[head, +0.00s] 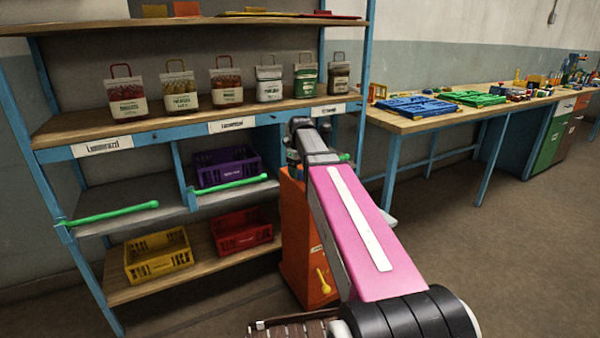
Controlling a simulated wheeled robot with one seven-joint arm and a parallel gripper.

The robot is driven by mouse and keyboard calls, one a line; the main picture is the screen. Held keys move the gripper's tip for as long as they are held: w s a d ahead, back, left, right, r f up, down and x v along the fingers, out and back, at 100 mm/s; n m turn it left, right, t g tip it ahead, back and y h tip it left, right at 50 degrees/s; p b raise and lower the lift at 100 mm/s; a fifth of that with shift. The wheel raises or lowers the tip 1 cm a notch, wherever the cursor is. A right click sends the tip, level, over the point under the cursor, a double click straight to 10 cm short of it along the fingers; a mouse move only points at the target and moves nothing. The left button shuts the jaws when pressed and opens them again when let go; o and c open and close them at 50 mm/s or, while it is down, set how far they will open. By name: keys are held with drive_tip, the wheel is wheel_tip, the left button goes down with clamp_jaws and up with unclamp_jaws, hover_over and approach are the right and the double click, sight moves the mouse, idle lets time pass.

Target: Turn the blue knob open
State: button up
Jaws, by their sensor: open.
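I cannot clearly make out a blue knob; only a small dark spot shows on the blue front rail (160,138) of the shelf rack, too small to identify. My pink arm reaches from the lower right toward the rack. My gripper (300,125) is at its far end, in front of the rack's right part near the middle board. It is open, seen from behind, with its fingertips mostly hidden. I see nothing held in it. The arm hides part of the rack's right bay.
Several bagged jars (227,85) stand on the middle board (75,128). Green bars (110,214) cross the bays below. Yellow (160,262), purple (222,168) and red crates (240,232) sit lower. An orange cabinet (296,215) stands beside my arm. A workbench (405,122) is at right; floor before it is clear.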

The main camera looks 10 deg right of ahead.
sight(300, 171)
drive_tip(key=shift+f, duration=0.4)
drive_tip(key=c, duration=0.9)
drive_tip(key=shift+n, duration=1.5)
drive_tip(key=shift+c, duration=0.2)
drive_tip(key=o, duration=0.9)
drive_tip(key=shift+o, duration=0.2)
drive_tip(key=shift+r, duration=0.1)
wheel_tip(300, 171, up, 11)
drive_tip(key=shift+f, duration=0.2)
